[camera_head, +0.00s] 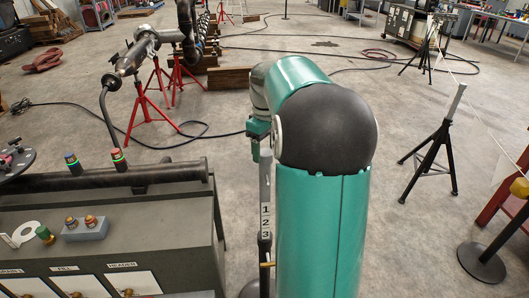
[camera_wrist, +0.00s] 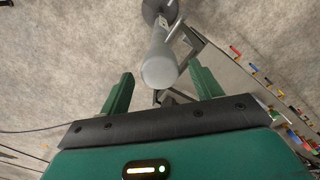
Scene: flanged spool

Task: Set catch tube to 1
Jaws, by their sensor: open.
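An upright grey tube (camera_head: 265,180), which I take for the catch tube, stands just left of my arm in the head view. Its lower part carries a strip marked 1, 2, 3 from top to bottom (camera_head: 265,222). Which mark the tube is set to, I cannot tell. In the wrist view the rounded grey end of a tube (camera_wrist: 158,62) shows between the fingertips, with space on both sides. My gripper (camera_wrist: 161,80) is open and its two green fingers hold nothing. In the head view my arm partly hides the gripper and the tube's base.
A dark bench (camera_head: 110,225) with knobs and labelled panels stands at left. Red stands (camera_head: 160,90) hold pipework behind it. A black tripod stand (camera_head: 437,150) and a round-based post (camera_head: 482,262) are at right.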

